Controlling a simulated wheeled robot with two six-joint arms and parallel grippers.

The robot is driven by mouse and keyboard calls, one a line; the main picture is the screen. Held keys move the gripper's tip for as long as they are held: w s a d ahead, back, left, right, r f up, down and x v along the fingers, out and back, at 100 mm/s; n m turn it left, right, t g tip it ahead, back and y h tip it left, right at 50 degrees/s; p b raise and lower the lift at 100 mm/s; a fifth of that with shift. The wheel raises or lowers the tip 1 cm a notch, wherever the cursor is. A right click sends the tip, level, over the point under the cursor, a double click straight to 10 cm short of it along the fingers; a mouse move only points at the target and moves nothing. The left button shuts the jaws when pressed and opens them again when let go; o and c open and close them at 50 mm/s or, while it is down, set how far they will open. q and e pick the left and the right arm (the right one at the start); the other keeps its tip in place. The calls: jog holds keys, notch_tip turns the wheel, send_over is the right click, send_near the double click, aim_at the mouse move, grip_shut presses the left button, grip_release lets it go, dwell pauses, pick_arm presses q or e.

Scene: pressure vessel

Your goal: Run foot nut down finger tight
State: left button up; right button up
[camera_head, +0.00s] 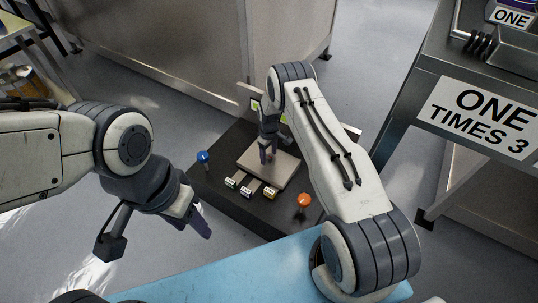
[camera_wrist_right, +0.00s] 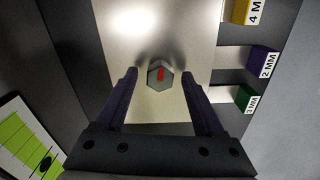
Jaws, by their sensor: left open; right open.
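The foot nut (camera_wrist_right: 160,75) is a grey hexagon with a red mark on top, on a pale metal plate (camera_wrist_right: 185,25) in the right wrist view. My right gripper (camera_wrist_right: 159,80) is open, with one dark finger on each side of the nut and a gap visible on both sides. In the head view my right gripper (camera_head: 268,152) points down over the pale plate (camera_head: 282,172); it hides the nut there. My left gripper (camera_head: 197,222) is open and empty, off to the left of the dark base.
Labelled blocks sit along the plate: yellow 4 MM (camera_wrist_right: 249,11), purple 2 MM (camera_wrist_right: 263,62) and green 3 MM (camera_wrist_right: 243,98). A blue knob (camera_head: 203,157) and an orange knob (camera_head: 304,200) stand on the dark base (camera_head: 234,143). A "ONE TIMES 3" sign (camera_head: 481,118) hangs at right.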

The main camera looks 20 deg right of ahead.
grip_shut()
jog(key=shift+m, duration=0.4)
jog(key=m, duration=0.4)
jog(key=shift+m, duration=0.3)
jog(key=m, duration=0.4)
jog(key=shift+m, duration=0.4)
grip_release()
